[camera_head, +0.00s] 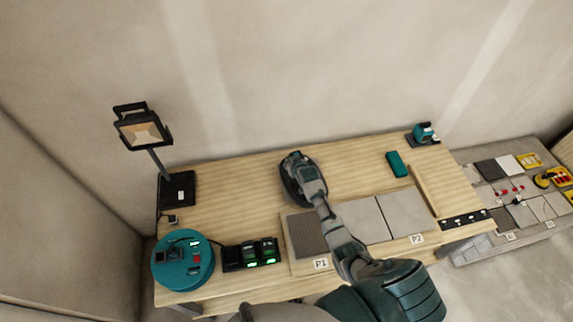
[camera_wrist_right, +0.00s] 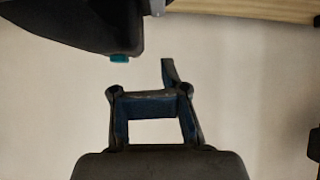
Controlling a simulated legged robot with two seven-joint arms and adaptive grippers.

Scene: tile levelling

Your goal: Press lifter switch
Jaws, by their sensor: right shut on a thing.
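My right arm reaches up from the bottom of the head view to the middle of the workbench (camera_head: 240,190). Its gripper (camera_head: 300,168) is at a dark, rounded tool that I take to be the lifter (camera_head: 288,186), which it partly hides. In the right wrist view my gripper (camera_wrist_right: 155,98) shows as a dark blue linkage. A black body with a small teal piece (camera_wrist_right: 119,58) hangs at the upper left there. I cannot tell whether the teal piece is the switch. The grip contact is not clearly visible. My left gripper is not in view.
A dark tile (camera_head: 306,236) lies by label P1, and grey tiles (camera_head: 402,212) by P2. A work lamp (camera_head: 143,130), a teal reel (camera_head: 182,264) and chargers with green lights (camera_head: 250,254) stand left. A teal case (camera_head: 397,164) and teal device (camera_head: 424,133) are at the back right.

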